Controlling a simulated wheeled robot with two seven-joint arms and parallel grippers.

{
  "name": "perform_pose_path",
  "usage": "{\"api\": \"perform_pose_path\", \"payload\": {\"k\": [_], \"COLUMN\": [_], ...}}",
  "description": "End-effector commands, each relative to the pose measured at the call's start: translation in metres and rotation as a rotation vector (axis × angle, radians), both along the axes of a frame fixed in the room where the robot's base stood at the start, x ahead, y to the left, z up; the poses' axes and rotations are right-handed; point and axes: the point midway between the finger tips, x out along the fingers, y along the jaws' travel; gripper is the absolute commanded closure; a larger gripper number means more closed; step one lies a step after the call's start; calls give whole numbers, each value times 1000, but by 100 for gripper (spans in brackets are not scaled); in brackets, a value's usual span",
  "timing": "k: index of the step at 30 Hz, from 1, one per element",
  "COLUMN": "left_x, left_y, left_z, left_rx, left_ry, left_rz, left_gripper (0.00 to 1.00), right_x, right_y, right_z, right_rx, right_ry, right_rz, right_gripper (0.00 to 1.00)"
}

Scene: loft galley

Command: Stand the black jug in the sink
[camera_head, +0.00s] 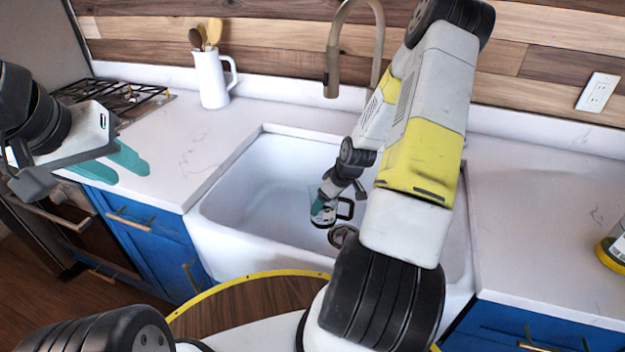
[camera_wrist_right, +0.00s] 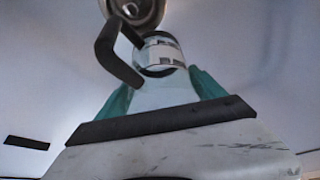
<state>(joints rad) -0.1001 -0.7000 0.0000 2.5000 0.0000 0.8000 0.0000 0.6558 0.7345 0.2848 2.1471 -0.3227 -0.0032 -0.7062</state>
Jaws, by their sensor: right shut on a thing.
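The jug (camera_head: 327,216) shows as a small clear-and-dark vessel with a black handle. It is inside the white sink (camera_head: 262,185), near the drain. My right gripper (camera_head: 324,204) reaches down into the sink and is shut on the jug. In the right wrist view the jug (camera_wrist_right: 160,56) sits between the teal fingers of the right gripper (camera_wrist_right: 163,90), its black handle to the left. The jug looks roughly upright; I cannot tell whether its base touches the sink floor. My left gripper (camera_head: 117,164) is open and empty over the counter's left part.
The drain (camera_head: 342,236) lies just below the jug in the picture. A faucet (camera_head: 333,62) arches behind the sink. A white pitcher with wooden utensils (camera_head: 212,80) stands back left, beside a stove (camera_head: 120,98). A yellow-based container (camera_head: 612,250) is at the right edge. The right counter is mostly clear.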

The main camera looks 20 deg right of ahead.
Motion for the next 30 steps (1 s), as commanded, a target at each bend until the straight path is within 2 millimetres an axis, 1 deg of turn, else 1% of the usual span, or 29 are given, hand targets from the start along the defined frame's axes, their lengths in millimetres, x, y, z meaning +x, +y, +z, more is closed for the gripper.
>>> {"api": "perform_pose_path", "payload": {"k": [1,3,6,9,15,19,22,30], "left_x": [0,0,0,0,0,0,0,0], "left_y": [0,0,0,0,0,0,0,0], "left_z": [0,0,0,0,0,0,0,0], "left_rx": [0,0,0,0,0,0,0,0], "left_ry": [0,0,0,0,0,0,0,0], "left_rz": [0,0,0,0,0,0,0,0], "left_gripper": [64,64,64,64,64,64,64,64], "right_x": [13,29,45,55,67,65,65,65], "right_y": [-7,-14,-23,-27,-34,-32,-32,-33], "right_z": [-2,-3,-5,-6,-7,-30,-41,-42], "right_rx": [0,0,0,0,0,2,1,0], "right_ry": [-2,-2,-1,0,0,4,2,1], "right_rz": [-4,-3,-1,-1,-2,-1,-1,-1], "right_gripper": [65,65,65,65,65,65,65,65]}}
